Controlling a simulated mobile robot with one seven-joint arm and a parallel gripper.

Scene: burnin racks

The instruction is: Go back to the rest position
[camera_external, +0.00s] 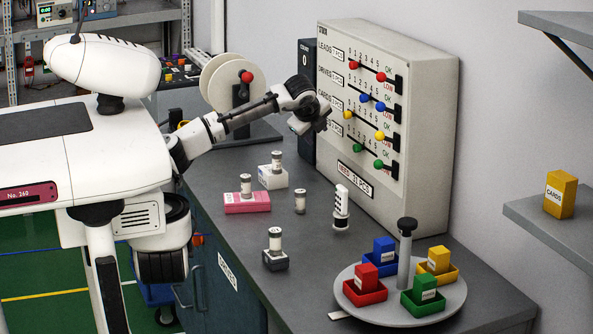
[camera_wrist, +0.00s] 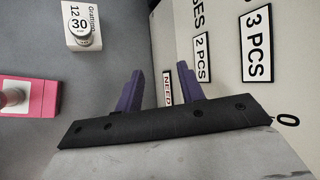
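My gripper (camera_external: 322,122) is raised above the bench, close to the front face of the beige panel box (camera_external: 430,140). In the wrist view my gripper (camera_wrist: 160,75) shows two purple fingers spread apart with nothing between them, so it is open. Beyond the fingers the wrist view shows the panel face with its labels on the right and the grey bench top (camera_external: 225,240) on the left. My arm reaches out to the right over the bench.
Small weights stand on a pink block (camera_external: 247,203), a white block (camera_external: 272,177) and a dark block (camera_external: 275,262). A loose weight (camera_external: 300,201) and a white handheld device (camera_external: 341,208) stand nearby. A round tray (camera_external: 390,315) holds coloured boxes. A reel (camera_external: 222,82) stands behind my arm.

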